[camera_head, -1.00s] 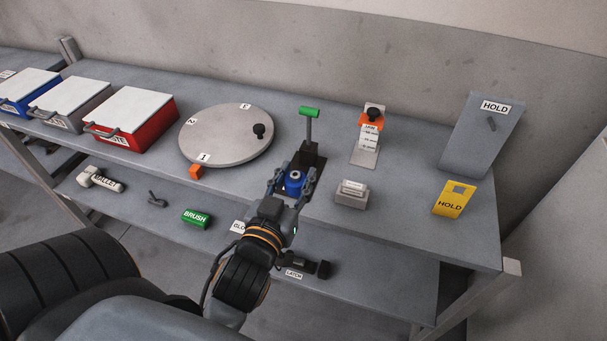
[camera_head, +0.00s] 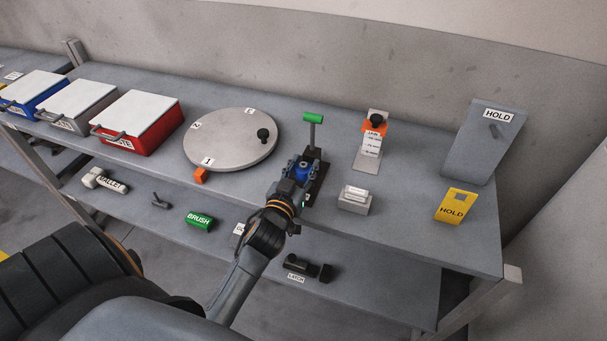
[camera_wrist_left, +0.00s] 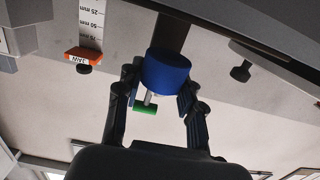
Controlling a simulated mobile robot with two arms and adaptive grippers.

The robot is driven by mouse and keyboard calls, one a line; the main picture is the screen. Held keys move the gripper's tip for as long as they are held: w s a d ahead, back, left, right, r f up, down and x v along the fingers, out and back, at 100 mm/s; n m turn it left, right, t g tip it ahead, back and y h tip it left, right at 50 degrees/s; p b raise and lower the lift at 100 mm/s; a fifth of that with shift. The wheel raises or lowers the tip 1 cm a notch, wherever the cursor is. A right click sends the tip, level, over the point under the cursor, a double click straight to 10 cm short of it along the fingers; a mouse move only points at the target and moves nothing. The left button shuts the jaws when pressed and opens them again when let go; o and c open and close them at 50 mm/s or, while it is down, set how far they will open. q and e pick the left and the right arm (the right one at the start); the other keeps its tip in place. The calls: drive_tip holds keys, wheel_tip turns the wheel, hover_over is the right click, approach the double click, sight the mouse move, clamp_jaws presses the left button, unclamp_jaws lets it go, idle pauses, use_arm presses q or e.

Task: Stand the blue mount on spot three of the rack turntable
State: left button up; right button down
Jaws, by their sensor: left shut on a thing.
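The blue mount (camera_head: 304,172) sits between the fingers of my left gripper (camera_head: 301,168), in front of the green-handled post. My left gripper is shut on it; the fingers hide part of its sides. In the left wrist view the blue mount (camera_wrist_left: 167,72) shows as a short round blue body between the two fingers (camera_wrist_left: 163,98). The mount is at the black base of the post; I cannot tell whether it still touches it. The round grey turntable (camera_head: 225,145) is to the left, with labels 1 at the front, 2 at the left and 3 at the back. My right gripper is out of view.
A black knob (camera_head: 263,135) stands on the turntable's right side, and an orange block (camera_head: 200,175) sits at its front edge. The green-handled post (camera_head: 312,130) rises behind my gripper. A grey block (camera_head: 354,200) and an orange-topped gauge stand (camera_head: 368,155) are to the right.

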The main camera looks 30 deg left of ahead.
sight(303, 176)
use_arm(q)
drive_tip(key=f, duration=0.3)
drive_tip(key=shift+w+a+p, duration=0.15)
drive_tip(key=shift+w+p, duration=0.15)
drive_tip(key=shift+p, duration=0.05)
drive_tip(key=shift+f, duration=0.15)
drive_tip(key=shift+s+f, duration=0.1)
drive_tip(key=shift+f, duration=0.15)
drive_tip(key=o, duration=1.2)
drive_tip(key=shift+c, duration=0.2)
drive_tip(key=shift+b, duration=0.35)
